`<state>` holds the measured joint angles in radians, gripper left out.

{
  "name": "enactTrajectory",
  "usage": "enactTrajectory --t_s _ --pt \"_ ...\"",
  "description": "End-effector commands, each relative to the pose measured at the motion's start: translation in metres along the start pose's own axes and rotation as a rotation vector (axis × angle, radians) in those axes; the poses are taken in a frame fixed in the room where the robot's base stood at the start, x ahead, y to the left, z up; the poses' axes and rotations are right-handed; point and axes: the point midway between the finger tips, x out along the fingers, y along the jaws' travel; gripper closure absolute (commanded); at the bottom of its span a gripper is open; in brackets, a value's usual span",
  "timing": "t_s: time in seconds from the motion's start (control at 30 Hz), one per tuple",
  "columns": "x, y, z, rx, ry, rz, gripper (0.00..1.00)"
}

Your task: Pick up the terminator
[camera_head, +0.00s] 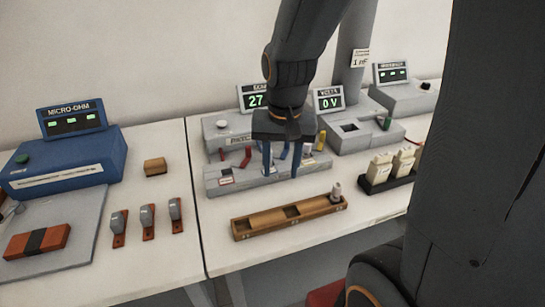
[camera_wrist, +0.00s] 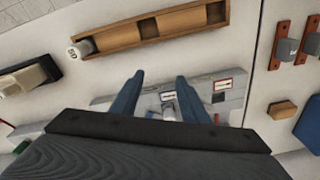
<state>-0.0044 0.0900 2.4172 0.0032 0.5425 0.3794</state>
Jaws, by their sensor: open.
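A small grey cylinder, likely the terminator (camera_head: 337,190), stands at the right end of a long wooden tray (camera_head: 262,228) on the white table. In the wrist view the cylinder (camera_wrist: 75,51) shows a pale end with dark marks, too small to read surely, at the left end of the tray (camera_wrist: 183,20). My gripper (camera_head: 282,172) points down above the grey instrument panel, behind and left of the cylinder in the head view. Its two blue fingers (camera_wrist: 160,77) are apart with nothing held between them.
A grey panel (camera_head: 240,184) with coloured plugs lies under my gripper. A black holder (camera_head: 388,182) with several cream blocks stands right of the tray. Left are three small switches (camera_head: 147,222), a wooden block (camera_head: 155,167) and a blue meter (camera_head: 65,160). Table in front of the tray is clear.

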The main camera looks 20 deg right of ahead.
Motion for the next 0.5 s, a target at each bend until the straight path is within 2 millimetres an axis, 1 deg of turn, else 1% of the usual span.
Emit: enactTrajectory --t_s 0.03,0.2,0.4,0.5 --pt "-0.003 -0.005 -0.013 0.093 -0.006 0.003 0.59" --pt "-0.013 -0.018 -0.048 0.429 -0.03 0.022 0.59" --pt "-0.025 -0.033 -0.081 0.778 -0.05 0.051 0.59" --pt "-0.029 -0.038 -0.092 0.901 -0.055 0.062 0.59"
